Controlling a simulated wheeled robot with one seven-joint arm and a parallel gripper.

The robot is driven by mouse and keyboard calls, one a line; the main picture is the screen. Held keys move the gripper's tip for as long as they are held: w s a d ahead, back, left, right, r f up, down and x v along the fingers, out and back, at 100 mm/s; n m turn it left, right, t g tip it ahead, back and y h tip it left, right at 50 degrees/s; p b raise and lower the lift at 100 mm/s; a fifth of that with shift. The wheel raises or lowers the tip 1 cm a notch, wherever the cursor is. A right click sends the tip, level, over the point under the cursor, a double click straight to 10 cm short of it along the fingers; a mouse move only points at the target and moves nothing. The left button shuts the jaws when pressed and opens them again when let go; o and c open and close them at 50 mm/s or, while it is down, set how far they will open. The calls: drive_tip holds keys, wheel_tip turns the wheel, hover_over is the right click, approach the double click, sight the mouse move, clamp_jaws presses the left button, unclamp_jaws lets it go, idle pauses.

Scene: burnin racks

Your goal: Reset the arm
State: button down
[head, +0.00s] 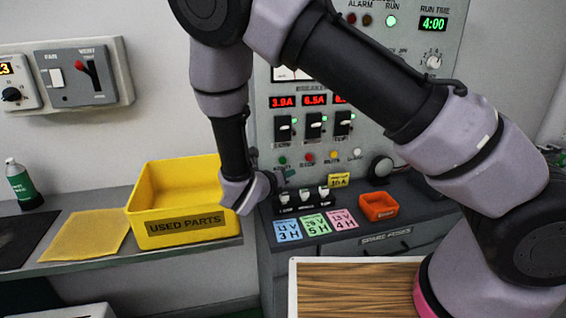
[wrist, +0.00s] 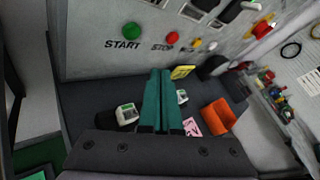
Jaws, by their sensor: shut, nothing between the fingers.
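My gripper shows in the wrist view (wrist: 160,74) with its two teal fingers side by side, shut and empty. It points at the front of the control panel (head: 368,140), above the grey ledge where the panel meets it. In the head view my arm reaches in from the right, arches over the top and comes down in front of the panel. The wrist hangs beside the right end of the yellow used parts bin (head: 186,226). The fingers are hard to make out in the head view.
An orange tray (head: 379,207), coloured cards (head: 314,224) and small black fuse holders (head: 304,198) lie on the ledge close to my gripper. A yellow cloth (head: 84,236) and a green bottle (head: 22,184) are on the left shelf. A wood-topped surface (head: 350,288) is in front.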

drive_tip(key=s+d+r+m+g, duration=0.2)
drive_tip(key=d+r+m+g, duration=0.3)
drive_tip(key=d+r+m, duration=0.4)
drive_tip(key=s+d+r+m+g, duration=0.2)
drive_tip(key=d+r+m+g, duration=0.4)
drive_tip(key=d+m, duration=0.55)
drive_tip(key=s+d+r+m+t+y, duration=0.2)
drive_tip(key=s+r+m+y, duration=0.2)
drive_tip(key=r+m, duration=0.5)
drive_tip(key=s+d+r+m+t+y, duration=0.2)
drive_tip(key=s+r+m+t+y, duration=0.1)
drive_tip(key=s+r+m, duration=0.6)
drive_tip(key=shift+s+d+r+m+y, duration=0.2)
drive_tip(key=shift+d+m+y, duration=0.2)
drive_tip(key=shift+m+y, duration=0.45)
